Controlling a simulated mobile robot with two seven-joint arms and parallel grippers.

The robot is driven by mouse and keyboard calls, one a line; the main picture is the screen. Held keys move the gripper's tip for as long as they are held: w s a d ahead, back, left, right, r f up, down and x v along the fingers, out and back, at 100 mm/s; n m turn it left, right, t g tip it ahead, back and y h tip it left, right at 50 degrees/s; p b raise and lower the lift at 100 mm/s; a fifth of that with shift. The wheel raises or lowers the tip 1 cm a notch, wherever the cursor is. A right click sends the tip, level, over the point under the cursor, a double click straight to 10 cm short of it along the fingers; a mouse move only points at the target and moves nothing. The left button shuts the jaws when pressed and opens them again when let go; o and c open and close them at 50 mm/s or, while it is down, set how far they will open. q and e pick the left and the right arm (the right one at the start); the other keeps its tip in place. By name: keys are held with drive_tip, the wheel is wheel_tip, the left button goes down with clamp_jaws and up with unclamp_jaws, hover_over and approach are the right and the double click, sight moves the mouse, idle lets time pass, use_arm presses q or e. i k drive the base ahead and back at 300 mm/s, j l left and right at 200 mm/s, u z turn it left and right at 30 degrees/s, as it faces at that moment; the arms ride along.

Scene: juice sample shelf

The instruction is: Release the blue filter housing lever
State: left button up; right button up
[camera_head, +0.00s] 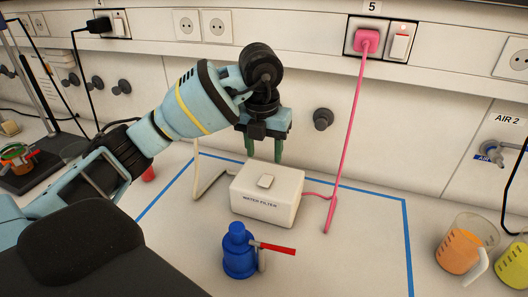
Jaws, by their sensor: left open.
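The blue filter housing (238,252) stands upright on the white bench, in front of the water filter box. Its lever (275,248) is red and sticks out to the right from the housing's upper part, beside a small pale spout. The white water filter box (266,194) has a light button on its top. My left gripper (264,158) points down behind the box, with its two green fingers apart and nothing seen between them. It is apart from the blue housing and the lever. My right gripper is not in view.
Blue tape (408,240) outlines the area around box and housing. A pink cord (349,130) hangs from a wall plug to the bench. Beakers of orange (459,252) and yellow (515,265) liquid stand at right.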

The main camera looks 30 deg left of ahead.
sight(292, 252)
drive_tip(key=k+l, duration=1.2)
drive_tip(key=k, duration=0.1)
